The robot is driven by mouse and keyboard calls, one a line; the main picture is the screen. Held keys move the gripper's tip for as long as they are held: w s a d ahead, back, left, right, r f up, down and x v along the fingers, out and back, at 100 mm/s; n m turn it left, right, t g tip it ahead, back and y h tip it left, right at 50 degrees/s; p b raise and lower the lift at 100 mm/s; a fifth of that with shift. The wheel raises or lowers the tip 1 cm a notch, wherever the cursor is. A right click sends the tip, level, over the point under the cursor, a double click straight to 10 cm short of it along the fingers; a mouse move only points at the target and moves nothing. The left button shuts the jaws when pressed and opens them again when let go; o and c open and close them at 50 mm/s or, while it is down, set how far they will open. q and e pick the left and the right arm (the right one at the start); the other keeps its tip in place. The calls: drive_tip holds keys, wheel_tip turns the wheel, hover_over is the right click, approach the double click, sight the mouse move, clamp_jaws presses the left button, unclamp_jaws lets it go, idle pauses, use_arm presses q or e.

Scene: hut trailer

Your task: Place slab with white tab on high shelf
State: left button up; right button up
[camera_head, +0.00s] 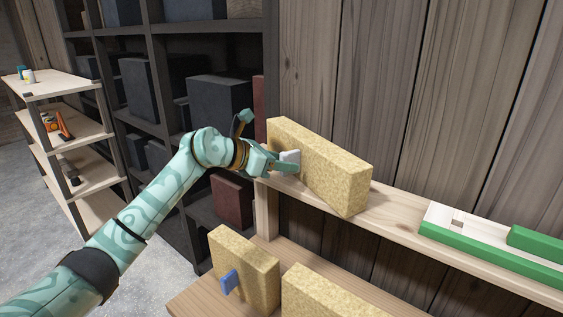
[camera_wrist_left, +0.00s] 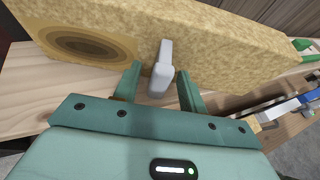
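The yellow, sponge-like slab with the white tab (camera_head: 330,169) stands upright on its long edge on the high wooden shelf (camera_head: 395,219), near its left end. Its white tab (camera_head: 290,160) sticks out from the front face toward my left gripper (camera_head: 284,165). In the left wrist view the tab (camera_wrist_left: 162,70) lies between the two fingers of my left gripper (camera_wrist_left: 160,88). A gap shows beside the tab, so the fingers look open around it. The slab (camera_wrist_left: 215,50) has a dark oval ring mark on its face. My right gripper is out of view.
A green and white tray-like piece (camera_head: 480,248) lies farther right on the high shelf. Below, a slab with a blue tab (camera_head: 250,268) and another yellow slab (camera_head: 325,295) stand on a lower board. A dark rack (camera_head: 165,100) and light shelves (camera_head: 75,140) stand left.

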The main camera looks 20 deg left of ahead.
use_arm(q)
drive_tip(key=shift+r, duration=0.2)
drive_tip(key=b+v, duration=0.1)
drive_tip(key=v, duration=1.1)
drive_tip(key=shift+f, duration=0.1)
